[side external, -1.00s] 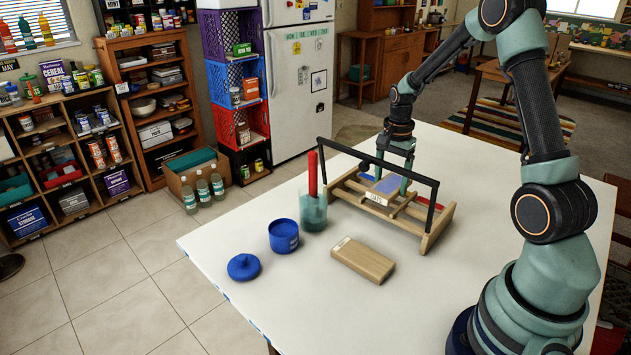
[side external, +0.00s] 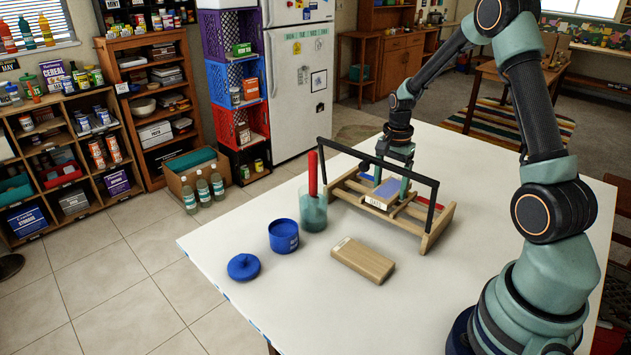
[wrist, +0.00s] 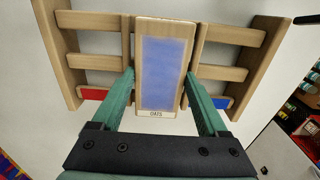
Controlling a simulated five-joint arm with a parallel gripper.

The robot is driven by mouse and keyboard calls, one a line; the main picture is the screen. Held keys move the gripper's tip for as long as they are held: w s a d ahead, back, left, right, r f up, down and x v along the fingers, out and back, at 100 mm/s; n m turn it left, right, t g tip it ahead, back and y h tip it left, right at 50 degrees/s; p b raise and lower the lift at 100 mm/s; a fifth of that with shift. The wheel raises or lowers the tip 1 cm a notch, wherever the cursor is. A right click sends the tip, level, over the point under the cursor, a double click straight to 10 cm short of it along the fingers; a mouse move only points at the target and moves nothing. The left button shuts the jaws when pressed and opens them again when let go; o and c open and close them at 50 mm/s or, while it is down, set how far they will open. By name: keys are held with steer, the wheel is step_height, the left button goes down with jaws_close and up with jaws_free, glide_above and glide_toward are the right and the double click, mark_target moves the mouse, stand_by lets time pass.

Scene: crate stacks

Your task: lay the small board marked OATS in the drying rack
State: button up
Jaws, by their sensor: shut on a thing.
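The small board marked OATS (wrist: 165,70) is pale wood with a blue panel and a label at its near end. It also shows in the side view (side external: 384,193). My gripper (wrist: 163,92) is shut on it, one green finger along each long side; it also shows in the side view (side external: 391,180). The board is at the middle of the wooden drying rack (side external: 436,228), between two slats in the wrist view (wrist: 92,20). Whether it rests on the rack's bars or hangs just above them I cannot tell.
A second wooden board (side external: 363,262) lies on the white table in front. To the left stand a glass holding a red stick (side external: 313,212), a blue pot (side external: 283,237) and its blue lid (side external: 243,267).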

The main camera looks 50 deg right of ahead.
steer(key=shift+f, duration=0.15)
steer(key=o, duration=1.3)
steer(key=shift+r, duration=4)
